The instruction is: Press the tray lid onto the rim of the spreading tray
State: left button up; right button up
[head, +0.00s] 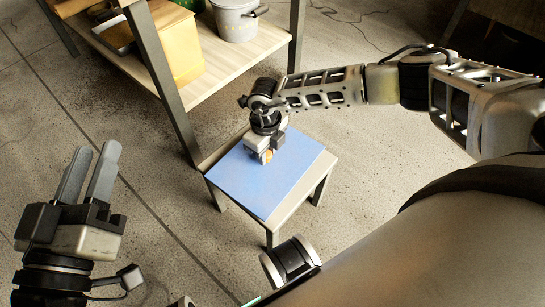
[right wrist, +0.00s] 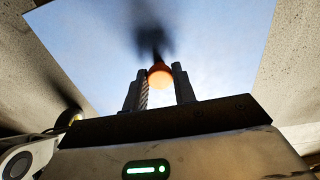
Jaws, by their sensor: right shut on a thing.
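A flat blue square panel (head: 265,178), which looks like the tray lid, lies over the top of a small table (head: 303,190). It also fills much of the right wrist view (right wrist: 210,50). No separate spreading tray or rim shows; anything under the panel is hidden. My right gripper (head: 266,158) points down over the panel's upper middle, shut on an orange rounded knob (right wrist: 160,76) between its fingers. I cannot tell whether the knob joins the panel. My left gripper (head: 97,150) is open and empty at the left, away from the table, fingers pointing up.
A wooden shelf unit (head: 235,55) with dark metal legs stands just behind the small table. It holds a yellow-tan box (head: 175,45) and a grey bucket (head: 237,20). A leg comes down close to the table's left corner. The concrete floor (head: 400,170) is clear on the right.

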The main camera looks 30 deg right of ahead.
jog(key=shift+r+p, duration=2)
jog(key=shift+r, duration=0.35)
jog(key=shift+r, duration=0.1)
